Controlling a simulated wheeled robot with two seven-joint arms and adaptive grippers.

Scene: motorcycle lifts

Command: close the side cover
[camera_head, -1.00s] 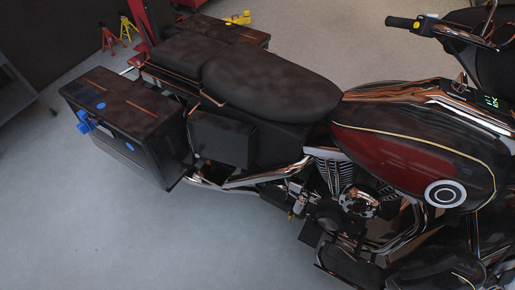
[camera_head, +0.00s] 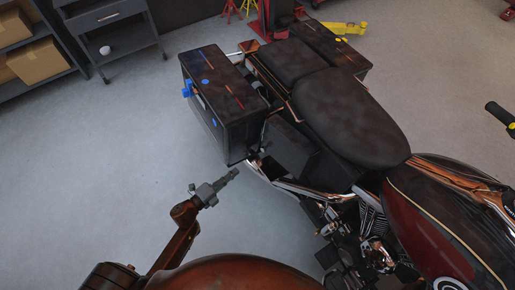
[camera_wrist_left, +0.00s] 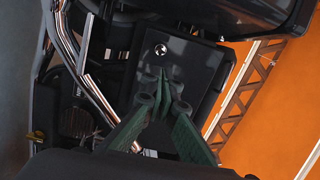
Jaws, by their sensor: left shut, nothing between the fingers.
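The motorcycle's dark side cover (camera_head: 288,148) is below the seat (camera_head: 350,115). It appears to stand out from the frame, but I cannot tell its exact angle. In the left wrist view, a dark panel (camera_wrist_left: 198,78) with a round silver fitting (camera_wrist_left: 161,49) lies beyond the fingers. My left gripper (camera_head: 234,173) is shut and empty, left of the cover in the head view and apart from it. Its fingertips (camera_wrist_left: 164,78) overlap the panel in the wrist view; contact cannot be told. My right gripper is not in view.
A black side case (camera_head: 222,125) with blue parts sits beside the rear of the motorcycle. Chrome pipes (camera_head: 285,183) run below the cover. A shelf with boxes (camera_head: 40,62) and a grey cart (camera_head: 112,25) stand at the upper left. The floor at left is clear.

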